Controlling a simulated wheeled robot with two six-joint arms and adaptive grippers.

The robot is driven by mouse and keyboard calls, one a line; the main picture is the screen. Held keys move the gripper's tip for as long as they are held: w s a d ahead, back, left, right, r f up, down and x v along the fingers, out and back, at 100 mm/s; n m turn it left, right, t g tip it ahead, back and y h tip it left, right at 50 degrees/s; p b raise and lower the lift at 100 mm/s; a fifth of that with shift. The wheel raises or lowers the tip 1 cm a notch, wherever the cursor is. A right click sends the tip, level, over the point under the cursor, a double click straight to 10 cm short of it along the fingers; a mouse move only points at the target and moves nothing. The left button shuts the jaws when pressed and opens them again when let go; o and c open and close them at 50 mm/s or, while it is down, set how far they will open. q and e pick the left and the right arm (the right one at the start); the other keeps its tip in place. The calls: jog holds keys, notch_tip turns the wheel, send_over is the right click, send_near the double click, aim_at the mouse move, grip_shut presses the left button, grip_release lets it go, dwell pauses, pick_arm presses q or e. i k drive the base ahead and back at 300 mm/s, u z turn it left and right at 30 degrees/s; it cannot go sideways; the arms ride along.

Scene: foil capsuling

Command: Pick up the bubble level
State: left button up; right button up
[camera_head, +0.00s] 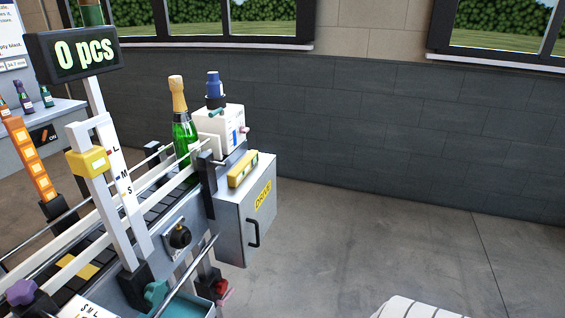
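A yellow bar that looks like the bubble level (243,169) lies on top of the grey drive cabinet (232,222), close to its upper left edge. Its long side runs along the conveyor's direction. Nothing is touching it from above. Neither of my grippers shows in this view.
A conveyor (150,210) with side rails runs beside the cabinet. A green bottle with gold foil (181,122) stands on it, next to a white unit with a blue top (222,125). A counter display (75,52) reads 0 pcs. The floor at right is clear except a white ribbed thing (415,308).

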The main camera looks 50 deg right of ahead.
aim_at(239, 172)
jog(key=z, duration=0.3)
jog(key=k, duration=0.15)
jog(key=z, duration=1.05)
